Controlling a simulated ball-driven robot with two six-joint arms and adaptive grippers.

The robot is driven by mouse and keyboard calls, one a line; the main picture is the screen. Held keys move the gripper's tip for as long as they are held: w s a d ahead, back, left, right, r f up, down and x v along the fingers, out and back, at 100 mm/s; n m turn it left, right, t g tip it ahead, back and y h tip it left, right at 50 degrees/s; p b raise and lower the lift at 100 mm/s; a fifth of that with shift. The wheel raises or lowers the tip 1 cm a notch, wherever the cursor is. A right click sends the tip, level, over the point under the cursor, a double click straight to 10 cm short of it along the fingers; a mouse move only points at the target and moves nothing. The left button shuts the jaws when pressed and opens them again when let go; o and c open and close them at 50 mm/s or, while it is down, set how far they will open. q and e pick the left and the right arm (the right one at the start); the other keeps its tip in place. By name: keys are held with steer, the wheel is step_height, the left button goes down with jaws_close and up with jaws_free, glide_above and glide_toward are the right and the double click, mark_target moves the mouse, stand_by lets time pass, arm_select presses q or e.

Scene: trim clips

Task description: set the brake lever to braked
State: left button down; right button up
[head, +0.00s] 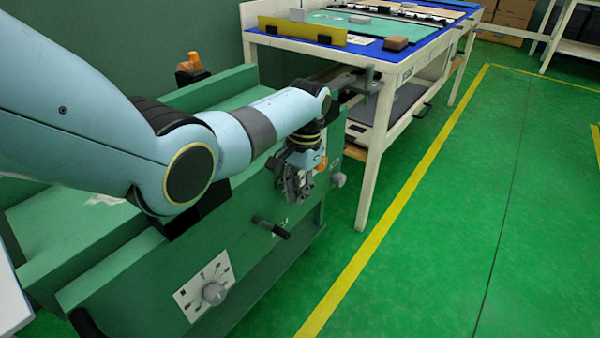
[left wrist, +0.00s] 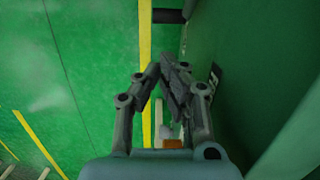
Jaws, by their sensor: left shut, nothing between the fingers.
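My left gripper (head: 297,192) is in front of the front face of a green machine, with its fingers pointing down. It is shut and empty; its fingertips (left wrist: 164,68) meet in the left wrist view. A black handle (head: 272,228) sticks out of the machine face, below and left of the gripper; it also shows at the top of the left wrist view (left wrist: 168,16), apart from the fingers. An orange part (head: 321,161) shows just beside the gripper, partly hidden; it also shows behind the fingers (left wrist: 172,143). I cannot tell which of these is the brake lever. My right gripper is not in view.
A dial knob (head: 214,293) on a marked plate and a grey knob (head: 338,180) sit on the machine face. An orange-topped part (head: 193,63) stands behind. A white-legged table (head: 376,150) stands beyond the machine. The green floor (head: 450,220) on the right is clear.

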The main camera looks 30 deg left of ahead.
arm_select(q)
step_height(320, 180, up, 6)
steer(key=shift+w, duration=0.4)
steer(key=shift+d, duration=0.1)
